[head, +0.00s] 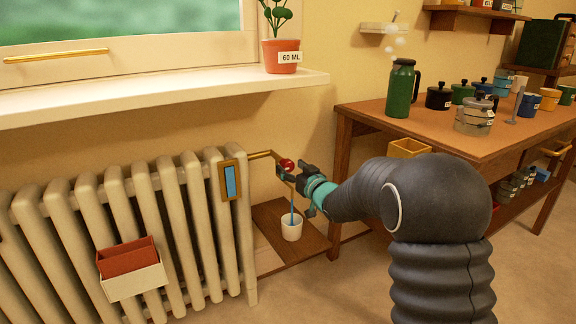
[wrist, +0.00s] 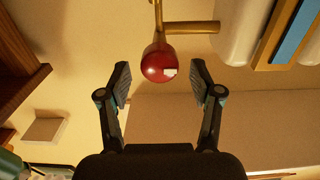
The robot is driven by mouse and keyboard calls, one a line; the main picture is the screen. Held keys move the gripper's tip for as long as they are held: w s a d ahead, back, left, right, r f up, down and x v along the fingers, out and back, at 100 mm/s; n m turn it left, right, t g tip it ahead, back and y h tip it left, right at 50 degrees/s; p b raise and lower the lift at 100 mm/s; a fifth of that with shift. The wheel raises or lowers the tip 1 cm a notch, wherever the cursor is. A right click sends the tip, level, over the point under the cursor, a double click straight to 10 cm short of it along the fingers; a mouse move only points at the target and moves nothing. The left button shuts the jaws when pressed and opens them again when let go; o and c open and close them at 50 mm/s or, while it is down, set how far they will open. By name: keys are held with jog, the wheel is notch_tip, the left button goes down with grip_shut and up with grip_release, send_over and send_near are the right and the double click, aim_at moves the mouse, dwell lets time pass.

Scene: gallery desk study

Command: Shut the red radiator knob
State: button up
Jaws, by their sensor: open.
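The red radiator knob (head: 287,165) sits on a brass pipe at the right end of the white radiator (head: 140,215). My gripper (head: 282,173) is open right at the knob in the head view and partly overlaps it. In the wrist view the round red knob (wrist: 158,64), with a small white mark, lies just beyond and between the two spread fingertips of my gripper (wrist: 160,82). Gaps show on both sides, so neither finger appears to touch it. A blue stream runs below the pipe into a white cup (head: 292,228).
The cup stands on a low wooden board (head: 270,225). A wooden table (head: 430,125) with a green flask (head: 401,90) and several pots stands to the right. A windowsill (head: 160,90) with a potted plant (head: 281,55) is above. A red and cream holder (head: 134,280) hangs on the radiator.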

jog(key=shift+x, duration=1.45)
jog(key=c, duration=1.1)
